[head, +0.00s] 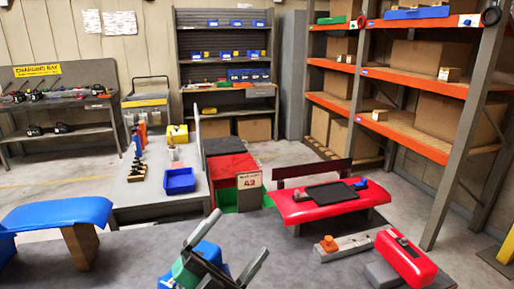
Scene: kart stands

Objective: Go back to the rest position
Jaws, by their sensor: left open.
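My left gripper (237,235) is low in the middle of the head view, above the grey floor mat or table top. Its two grey fingers stand wide apart, pointing up and away, with nothing between the tips. Blue and green parts show around its base; I cannot tell whether they all belong to the gripper or lie behind it. My right gripper is not in this view.
A red kart seat-like stand (318,208) with a black pad is to the right. A red-topped piece (405,258) lies at the lower right. A blue stand (58,213) is at left. A grey bench (140,190) holds a blue bin (180,181). Shelves (425,140) stand at right.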

